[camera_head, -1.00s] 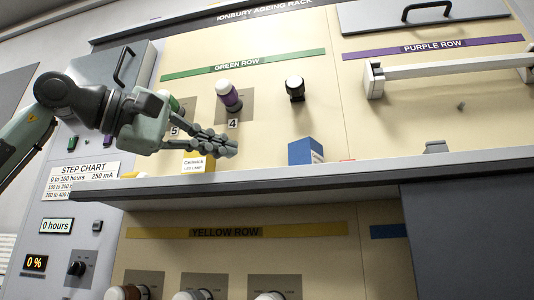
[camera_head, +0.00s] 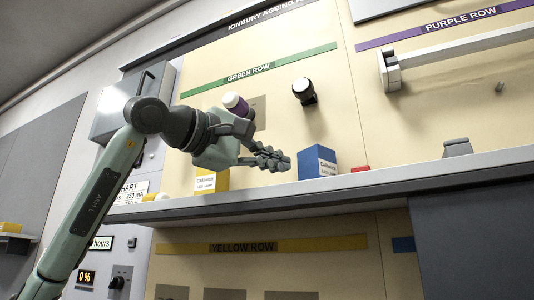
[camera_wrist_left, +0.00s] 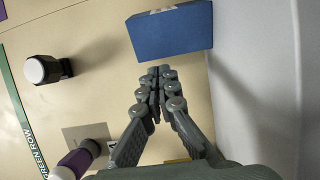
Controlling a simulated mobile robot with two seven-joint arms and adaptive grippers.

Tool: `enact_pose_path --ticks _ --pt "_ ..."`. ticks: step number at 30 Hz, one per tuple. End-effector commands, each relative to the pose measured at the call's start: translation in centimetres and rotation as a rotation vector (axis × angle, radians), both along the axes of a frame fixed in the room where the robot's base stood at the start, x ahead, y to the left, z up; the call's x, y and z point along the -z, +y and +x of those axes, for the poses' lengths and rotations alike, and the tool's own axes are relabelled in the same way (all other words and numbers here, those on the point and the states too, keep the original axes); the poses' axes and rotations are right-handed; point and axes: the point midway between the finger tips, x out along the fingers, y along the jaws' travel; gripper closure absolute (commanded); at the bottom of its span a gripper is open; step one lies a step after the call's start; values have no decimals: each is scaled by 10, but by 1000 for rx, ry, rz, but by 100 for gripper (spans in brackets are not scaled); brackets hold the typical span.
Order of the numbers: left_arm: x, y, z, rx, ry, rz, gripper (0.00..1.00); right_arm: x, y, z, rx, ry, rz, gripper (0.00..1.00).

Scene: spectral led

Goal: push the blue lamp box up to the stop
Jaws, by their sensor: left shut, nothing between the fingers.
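The blue lamp box (camera_head: 318,162) stands on the grey shelf ledge in the head view, with a white label on its front. It also shows at the top of the left wrist view (camera_wrist_left: 172,32). My left gripper (camera_head: 284,163) is shut and empty, just left of the box, fingertips pointing at its left side. In the left wrist view the fingertips (camera_wrist_left: 163,73) are very close to the box; I cannot tell whether they touch it. A grey block (camera_head: 457,147), possibly the stop, is on the ledge farther right. My right gripper is not in view.
A small red object (camera_head: 361,169) lies just right of the blue box. A yellow lamp box (camera_head: 222,180) stands behind my left gripper. A purple-collared lamp (camera_head: 236,104) and a black-based lamp (camera_head: 304,91) protrude from the panel.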

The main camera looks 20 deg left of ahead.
Motion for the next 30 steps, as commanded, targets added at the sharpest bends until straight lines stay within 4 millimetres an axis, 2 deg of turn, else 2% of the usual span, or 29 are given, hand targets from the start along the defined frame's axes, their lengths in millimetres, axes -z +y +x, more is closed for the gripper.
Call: enact_pose_path --ticks 6,12,23,30 --pt "-1 -15 32 2 3 -1 100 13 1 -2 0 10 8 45" --pt "0 -19 44 1 1 -1 100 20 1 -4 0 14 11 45" --pt "0 -21 43 1 0 0 100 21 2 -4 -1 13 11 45" --pt "-1 -44 21 3 -4 4 100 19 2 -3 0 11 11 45"
